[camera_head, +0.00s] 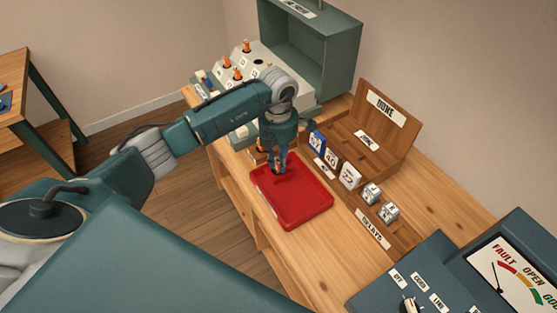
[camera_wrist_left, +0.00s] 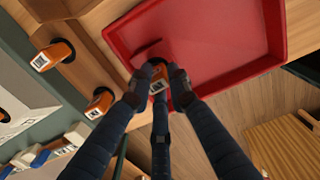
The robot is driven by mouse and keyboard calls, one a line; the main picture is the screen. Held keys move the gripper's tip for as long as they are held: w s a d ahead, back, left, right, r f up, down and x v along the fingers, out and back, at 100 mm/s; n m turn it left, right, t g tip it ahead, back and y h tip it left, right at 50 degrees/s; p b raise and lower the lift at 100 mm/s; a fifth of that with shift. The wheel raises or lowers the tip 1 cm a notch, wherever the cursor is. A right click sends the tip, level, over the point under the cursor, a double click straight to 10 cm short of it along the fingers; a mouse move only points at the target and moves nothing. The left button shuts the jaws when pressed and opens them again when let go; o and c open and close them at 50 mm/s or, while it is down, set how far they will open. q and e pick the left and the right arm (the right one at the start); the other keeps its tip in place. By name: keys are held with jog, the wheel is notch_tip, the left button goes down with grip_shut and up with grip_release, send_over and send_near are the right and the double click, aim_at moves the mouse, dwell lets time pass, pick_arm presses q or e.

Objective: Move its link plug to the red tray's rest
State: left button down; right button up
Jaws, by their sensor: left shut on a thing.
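My left gripper (camera_head: 280,168) points down at the back left part of the red tray (camera_head: 318,210). In the left wrist view its fingers (camera_wrist_left: 158,92) are closed around an orange link plug (camera_wrist_left: 158,80) with a white label. The plug is at the near edge of the red tray (camera_wrist_left: 275,40), beside a small raised red piece (camera_wrist_left: 150,50), probably the rest. The fingers hide part of the plug, and I cannot tell whether it touches the rest. My right gripper is not in view.
Other orange plugs (camera_wrist_left: 52,55) (camera_wrist_left: 98,104) stand in dark holders beside the tray. A pale switchboard (camera_head: 262,60) with orange plugs is at the back. A wooden rack (camera_head: 375,150) with labelled cards is right of the tray. A meter box (camera_head: 510,265) stands front right.

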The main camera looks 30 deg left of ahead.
pick_arm(q)
jog(key=shift+f, duration=0.25)
jog(key=c, duration=1.3)
grip_release()
jog(key=shift+r, duration=0.1)
jog(key=shift+r+p, duration=1.9)
jog(key=shift+r, duration=1.8)
jog(key=shift+r+p, duration=1.35)
jog(key=shift+r, duration=0.6)
